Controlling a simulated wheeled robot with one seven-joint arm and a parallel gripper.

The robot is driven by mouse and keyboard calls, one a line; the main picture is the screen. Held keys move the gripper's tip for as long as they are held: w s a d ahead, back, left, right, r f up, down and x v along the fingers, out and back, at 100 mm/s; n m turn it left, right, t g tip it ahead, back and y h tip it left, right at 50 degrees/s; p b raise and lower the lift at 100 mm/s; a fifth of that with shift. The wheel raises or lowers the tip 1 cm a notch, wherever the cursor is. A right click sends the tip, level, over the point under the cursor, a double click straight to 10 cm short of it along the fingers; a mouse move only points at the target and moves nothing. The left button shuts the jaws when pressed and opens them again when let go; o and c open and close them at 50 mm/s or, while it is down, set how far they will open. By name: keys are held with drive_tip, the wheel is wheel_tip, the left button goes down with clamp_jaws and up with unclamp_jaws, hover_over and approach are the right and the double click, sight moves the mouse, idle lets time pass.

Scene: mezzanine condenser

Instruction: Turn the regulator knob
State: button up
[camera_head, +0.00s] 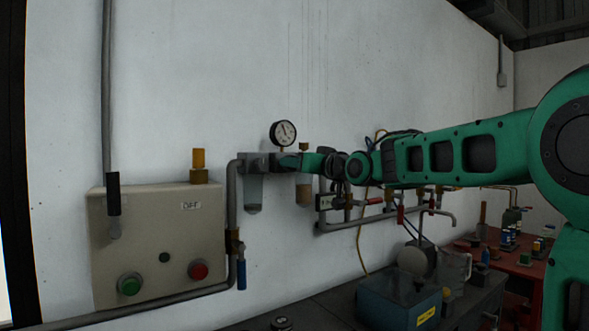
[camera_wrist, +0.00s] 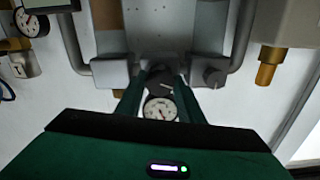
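The regulator (camera_head: 258,163) is a grey block on the white wall, with a clear bowl below it and a round white gauge (camera_head: 284,133) above it. In the wrist view the regulator knob (camera_wrist: 160,80) is a dark round cap in front of the block, and the gauge (camera_wrist: 160,108) shows between my fingers. My gripper (camera_head: 294,161) is at the right part of the regulator in the head view. In the wrist view the green fingers of my gripper (camera_wrist: 161,84) stand on both sides of the knob, with no clear gap to it. The fingertips' inner faces are hidden.
A second grey knob (camera_wrist: 215,76) sits close beside one finger. A beige control box (camera_head: 160,245) with green and red buttons is at left. Pipes and valves run along the wall at right. A blue container (camera_head: 395,303) stands on the bench below my arm.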

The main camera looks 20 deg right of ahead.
drive_tip(key=shift+n, duration=1)
drive_tip(key=o, duration=1)
drive_tip(key=shift+o, duration=0.2)
drive_tip(key=v, duration=1)
drive_tip(key=shift+s+d, duration=0.15)
drive_tip(key=shift+s, duration=0.2)
drive_tip(key=shift+f, duration=0.1)
